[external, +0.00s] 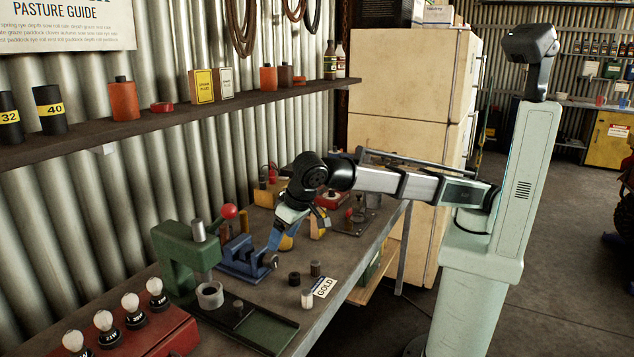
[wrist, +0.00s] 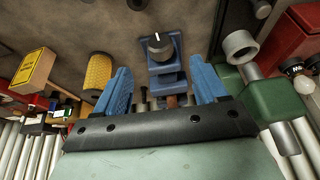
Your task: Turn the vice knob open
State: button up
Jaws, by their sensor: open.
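The blue vice (external: 240,256) sits on the workbench, beside the green press. In the wrist view the vice (wrist: 166,78) lies between my fingers, and its round dark knob (wrist: 159,46) with a white mark faces the camera, beyond the fingertips. In the external view the knob (external: 269,261) is at the vice's right end, partly hidden by my finger. My gripper (external: 275,243) points down at the vice. In the wrist view my gripper (wrist: 161,70) has its blue fingers wide apart, one each side of the vice, with nothing held. Contact cannot be told.
The green press (external: 185,256) with a red ball handle stands close to the vice. A yellow cylinder (wrist: 98,72) stands on the other side. A shelf (external: 180,117) runs along the wall above.

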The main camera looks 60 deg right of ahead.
aim_at(274, 256)
jog(key=x, duration=0.9)
